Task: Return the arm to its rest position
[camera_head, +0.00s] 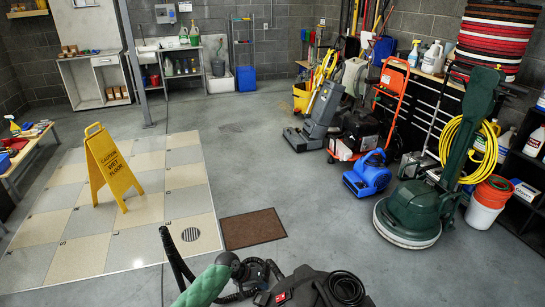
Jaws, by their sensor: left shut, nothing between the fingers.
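My left arm shows at the bottom centre of the head view. Its left gripper (258,272) is dark, small and low in the picture, beside a black machine; it is shut and empty. Its fingers are hard to separate from the dark parts around it. My right gripper is not in view. A stack of red, black and pale buffer pads (497,40) sits at the upper right, far from the gripper. A green floor machine (412,208) with a yellow cord stands below the stack.
A black machine (310,290) with a coiled hose is at the bottom centre. A brown mat (253,229) lies ahead on the floor. A yellow wet-floor sign (113,170) stands on tiles at left. A blue blower (368,175) stands right of centre. The middle floor is clear.

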